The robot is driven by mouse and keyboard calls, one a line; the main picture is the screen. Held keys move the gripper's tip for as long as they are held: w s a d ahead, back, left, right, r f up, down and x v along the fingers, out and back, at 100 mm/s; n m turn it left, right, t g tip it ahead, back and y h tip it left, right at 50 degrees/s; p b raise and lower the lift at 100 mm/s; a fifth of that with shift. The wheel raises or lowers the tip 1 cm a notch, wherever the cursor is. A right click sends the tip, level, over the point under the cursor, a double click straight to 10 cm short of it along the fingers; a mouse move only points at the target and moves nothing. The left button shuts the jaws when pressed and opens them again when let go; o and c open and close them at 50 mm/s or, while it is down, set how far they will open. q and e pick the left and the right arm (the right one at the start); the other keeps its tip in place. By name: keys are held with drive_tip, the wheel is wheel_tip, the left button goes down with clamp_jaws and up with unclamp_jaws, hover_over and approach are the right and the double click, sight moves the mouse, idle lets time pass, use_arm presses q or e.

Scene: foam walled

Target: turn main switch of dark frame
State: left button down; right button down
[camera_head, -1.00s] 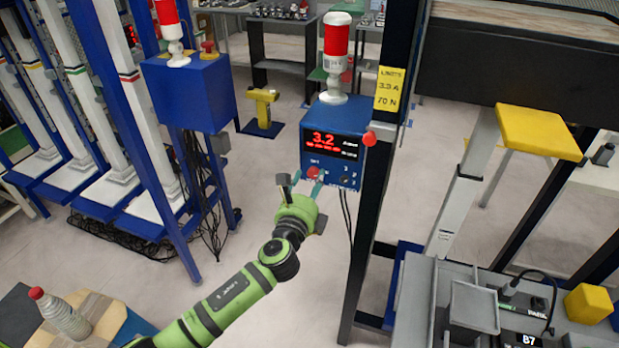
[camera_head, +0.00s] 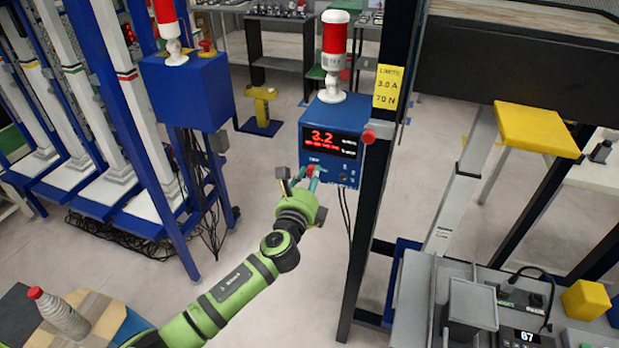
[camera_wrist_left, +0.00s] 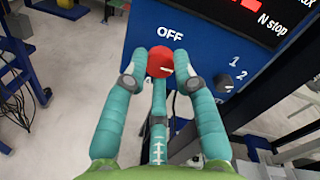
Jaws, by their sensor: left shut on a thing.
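The blue control box (camera_head: 332,125) is mounted on the dark frame (camera_head: 370,200) and shows a red "3.2" on its display (camera_head: 331,143). Its main switch is a red round knob with a white mark, seen in the left wrist view (camera_wrist_left: 160,62) below the word OFF. My left gripper (camera_head: 311,172) is at the box's lower left front. In the left wrist view its teal fingers (camera_wrist_left: 158,68) are closed around the red knob. A smaller black knob (camera_wrist_left: 223,82) marked 1 and 2 sits to the right. My right gripper is not in view.
A red and white beacon (camera_head: 335,50) stands on the box. A yellow limits sign (camera_head: 388,87) and a red button (camera_head: 369,137) are on the frame's post. A grey bench (camera_head: 420,290) stands at the lower right. Open floor lies left of the box.

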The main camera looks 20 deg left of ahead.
use_arm(q)
drive_tip(key=shift+r, duration=0.1)
drive_tip(key=n, duration=0.8)
drive_tip(key=shift+r+g+h+p, duration=0.1)
drive_tip(key=shift+g+h+p, duration=0.2)
drive_tip(key=n+p, duration=0.1)
drive_tip(key=n, duration=0.3)
drive_tip(key=shift+a+n, duration=0.1)
drive_tip(key=shift+n, duration=0.2)
drive_tip(key=n+h, duration=0.1)
drive_tip(key=n, duration=0.3)
drive_tip(key=shift+p, duration=0.4)
drive_tip(key=c, duration=1)
unclamp_jaws()
drive_tip(key=shift+s, duration=0.1)
